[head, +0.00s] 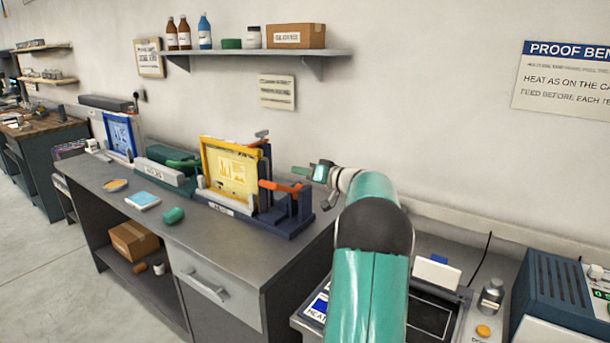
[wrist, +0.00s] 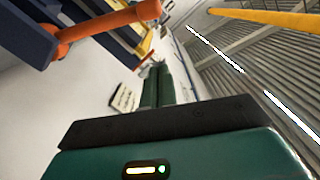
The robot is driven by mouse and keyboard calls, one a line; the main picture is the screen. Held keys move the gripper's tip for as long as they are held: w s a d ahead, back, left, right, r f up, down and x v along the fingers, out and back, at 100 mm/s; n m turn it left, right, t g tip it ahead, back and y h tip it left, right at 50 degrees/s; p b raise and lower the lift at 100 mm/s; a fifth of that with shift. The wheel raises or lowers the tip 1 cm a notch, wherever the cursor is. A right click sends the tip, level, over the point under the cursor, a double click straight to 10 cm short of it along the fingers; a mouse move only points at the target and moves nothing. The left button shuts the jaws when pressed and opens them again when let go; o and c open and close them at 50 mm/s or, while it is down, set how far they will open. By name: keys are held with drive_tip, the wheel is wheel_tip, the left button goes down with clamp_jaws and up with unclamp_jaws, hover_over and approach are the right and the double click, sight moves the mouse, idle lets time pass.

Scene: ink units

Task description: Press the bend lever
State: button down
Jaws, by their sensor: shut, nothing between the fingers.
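The bend lever is an orange arm (head: 279,186) on the navy-blue fixture (head: 290,216) at the right end of the grey bench. It also shows at the upper left of the wrist view (wrist: 92,28), ending in a rounded orange knob. My gripper (head: 300,170) is just above and right of the lever in the head view. Its dark green fingers (wrist: 157,80) are together and empty in the wrist view. The lever appears beside the fingers, with no contact visible. A yellow frame (head: 231,172) stands left of the lever.
A green unit (head: 167,168) and a blue-framed panel (head: 121,136) stand farther left on the bench (head: 240,245). A green cylinder (head: 174,215) lies near its front. A wall shelf (head: 258,53) is above. A blue box (head: 563,300) stands at the right.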

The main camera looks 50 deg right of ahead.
drive_tip(key=w+f, duration=0.1)
drive_tip(key=w, duration=0.1)
drive_tip(key=w+a+f, duration=0.1)
drive_tip(key=w, duration=0.1)
drive_tip(key=w+a+f, duration=0.1)
drive_tip(key=w, duration=0.1)
drive_tip(key=shift+w+a+f, duration=0.2)
drive_tip(key=shift+a, duration=0.05)
drive_tip(key=shift+a+f, duration=0.1)
drive_tip(key=shift+f, duration=0.1)
